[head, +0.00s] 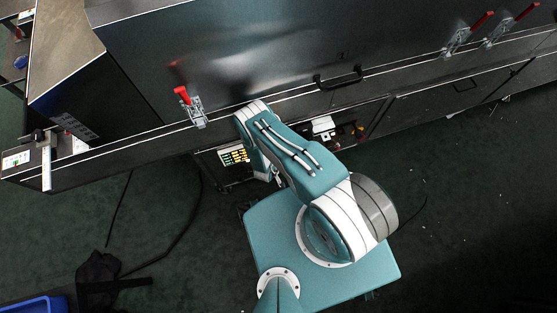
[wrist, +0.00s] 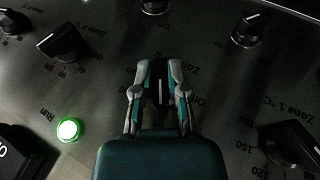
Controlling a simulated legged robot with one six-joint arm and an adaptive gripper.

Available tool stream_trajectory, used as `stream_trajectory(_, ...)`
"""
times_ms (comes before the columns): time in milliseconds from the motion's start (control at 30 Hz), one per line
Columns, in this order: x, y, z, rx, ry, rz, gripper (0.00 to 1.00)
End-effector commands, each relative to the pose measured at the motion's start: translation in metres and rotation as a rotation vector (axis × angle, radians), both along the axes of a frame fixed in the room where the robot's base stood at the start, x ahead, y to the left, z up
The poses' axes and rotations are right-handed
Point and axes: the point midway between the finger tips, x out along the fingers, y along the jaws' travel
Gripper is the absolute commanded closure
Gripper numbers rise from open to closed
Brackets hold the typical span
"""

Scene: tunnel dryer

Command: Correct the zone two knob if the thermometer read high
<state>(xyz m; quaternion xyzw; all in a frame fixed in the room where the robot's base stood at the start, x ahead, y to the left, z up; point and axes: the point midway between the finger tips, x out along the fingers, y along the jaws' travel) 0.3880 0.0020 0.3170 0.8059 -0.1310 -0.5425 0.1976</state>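In the wrist view my gripper (wrist: 159,72) has its two fingers on either side of a black knob (wrist: 160,88) with a white pointer line, which points up the picture. The pads lie close against the knob's sides. A partly hidden "Zone" label with a °C mark runs just right of the fingers; its number is hard to read. The zone one knob (wrist: 290,143) is at the lower right, beside the label "Zone 1 °C". In the head view my arm bends down in front of the dryer and hides my gripper. I cannot make out a thermometer reading.
Other black knobs stand at the upper left (wrist: 60,40) and upper right (wrist: 247,29). A lit green Run lamp (wrist: 69,129) is at the left. In the head view, red-handled clamps (head: 190,103) line the dryer edge. A blue bin (head: 35,306) lies lower left.

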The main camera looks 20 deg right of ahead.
Motion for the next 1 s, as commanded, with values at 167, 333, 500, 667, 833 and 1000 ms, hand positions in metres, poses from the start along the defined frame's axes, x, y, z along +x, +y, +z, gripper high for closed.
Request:
stream_trajectory(167,0.0044,0.0011,0.0014,0.0,-0.01,0.0,1.0)
stream_trajectory(333,0.0067,0.0009,0.0022,0.033,-0.014,0.003,1.0)
stream_trajectory(500,0.0077,0.001,0.0025,0.094,-0.016,0.004,1.0)
stream_trajectory(667,0.0083,0.0015,0.0031,0.127,-0.016,0.005,1.0)
stream_trajectory(833,0.0091,0.002,0.0036,0.131,-0.018,0.005,1.0)
stream_trajectory(1000,0.0101,0.0023,0.0041,0.131,-0.021,0.005,0.73)
